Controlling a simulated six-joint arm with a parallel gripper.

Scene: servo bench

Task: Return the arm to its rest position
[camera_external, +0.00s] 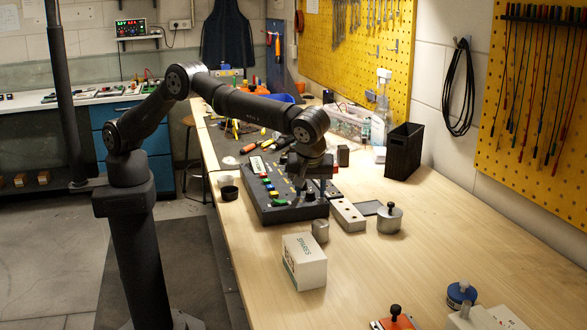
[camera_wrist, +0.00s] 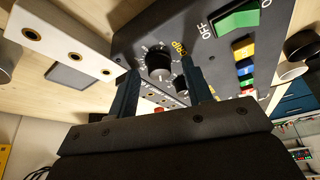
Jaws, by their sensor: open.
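My arm (camera_external: 250,108) reaches out over the bench, with its wrist bent down above a dark control panel (camera_external: 283,214). My gripper (camera_external: 308,186) is small and partly hidden against the panel in the external view. In the wrist view my gripper (camera_wrist: 160,68) is open, its two dark fingers pointing at the panel face. A round black knob (camera_wrist: 158,62) with a white dial scale shows between the fingertips. I cannot tell whether a finger touches it. A green rocker switch (camera_wrist: 238,20) marked OFF lies to its right, with coloured buttons (camera_wrist: 243,55) below it.
A pale block with holes (camera_external: 347,215) lies beside the panel. A white box (camera_external: 304,262), a metal cylinder (camera_external: 320,231) and a knobbed weight (camera_external: 389,218) stand nearer. A black bin (camera_external: 404,152) stands behind. The bench (camera_external: 440,235) is clear at right centre.

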